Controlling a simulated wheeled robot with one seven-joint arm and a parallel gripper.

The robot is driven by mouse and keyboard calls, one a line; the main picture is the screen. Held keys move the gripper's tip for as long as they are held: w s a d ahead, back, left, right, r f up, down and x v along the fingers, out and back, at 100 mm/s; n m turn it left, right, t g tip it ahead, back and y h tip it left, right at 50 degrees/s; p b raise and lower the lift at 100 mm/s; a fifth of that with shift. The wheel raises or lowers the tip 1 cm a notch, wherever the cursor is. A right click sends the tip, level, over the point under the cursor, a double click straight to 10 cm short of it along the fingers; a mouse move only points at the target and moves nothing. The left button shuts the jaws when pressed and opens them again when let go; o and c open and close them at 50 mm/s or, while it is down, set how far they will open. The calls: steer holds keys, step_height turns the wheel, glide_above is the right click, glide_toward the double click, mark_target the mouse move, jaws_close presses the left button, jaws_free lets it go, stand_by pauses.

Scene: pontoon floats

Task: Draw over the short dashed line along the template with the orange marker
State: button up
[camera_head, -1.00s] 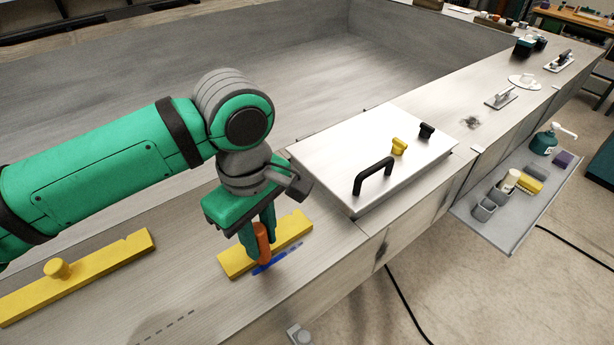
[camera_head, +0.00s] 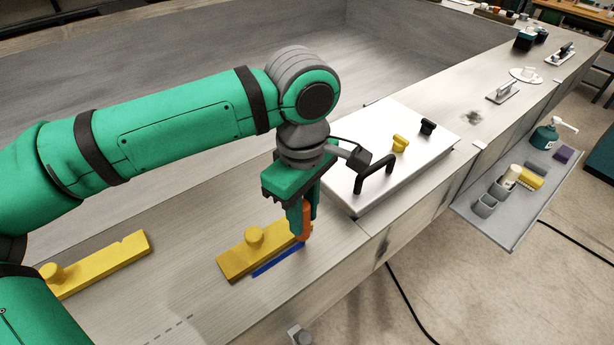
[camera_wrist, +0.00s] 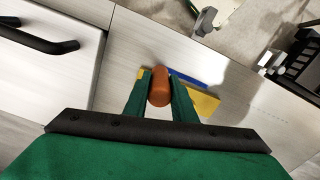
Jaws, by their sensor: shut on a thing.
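My gripper (camera_head: 303,222) is shut on the orange marker (camera_head: 305,225), which it holds nearly upright at the right end of the near yellow template (camera_head: 240,262). This template is a bar with a round knob, lying on the deck. A solid blue line (camera_head: 278,261) runs along its front edge, up to near the marker. Whether the marker's tip touches the deck is hard to tell. In the wrist view the orange marker (camera_wrist: 159,88) sits between the fingers, with the blue line (camera_wrist: 188,79) beside it. A dashed line (camera_head: 168,329) lies on the deck at front left.
A second yellow bar with a knob (camera_head: 110,265) lies at left. A pale hatch lid (camera_head: 370,190) with a black handle is close right of my gripper. A side tray (camera_head: 495,222) holds cups and a sponge. The deck's front edge is near.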

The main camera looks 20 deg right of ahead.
mark_target(305, 203)
steer(key=shift+w+d, duration=0.1)
steer(key=shift+d, duration=0.35)
step_height(305, 203, up, 3)
steer(key=shift+a+r, duration=0.1)
steer(key=shift+a, duration=0.05)
steer(key=shift+r, duration=2.45)
